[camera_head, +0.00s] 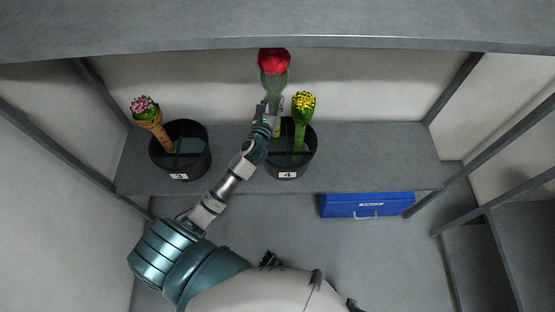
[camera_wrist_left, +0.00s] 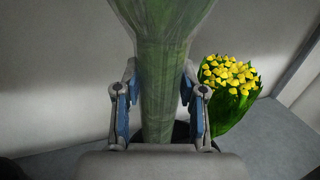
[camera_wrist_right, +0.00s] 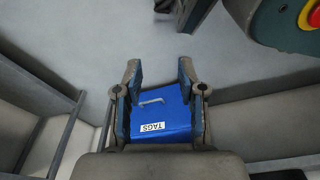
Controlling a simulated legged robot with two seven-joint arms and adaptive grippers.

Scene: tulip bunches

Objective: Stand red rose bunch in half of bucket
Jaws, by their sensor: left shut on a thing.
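The red rose bunch (camera_head: 273,62) is upright, with a red head and a wrapped green stem. My left gripper (camera_head: 271,105) is shut on its stem, which also shows between the fingers in the left wrist view (camera_wrist_left: 158,85). The bunch is over the back left part of the black bucket (camera_head: 290,173) labelled 4; whether its foot touches the bucket floor is hidden. A yellow bunch (camera_head: 303,107) stands in the right half of that bucket and shows right of my fingers (camera_wrist_left: 228,85). My right gripper (camera_wrist_right: 160,85) is open and empty in its wrist view.
A second black bucket (camera_head: 181,166) at left, with a divider, holds a pink bunch (camera_head: 147,112). Both buckets stand on a grey shelf (camera_head: 370,165). An upper shelf (camera_head: 300,25) is close above the red head. A blue box (camera_head: 366,204) marked TAGS is below at right.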

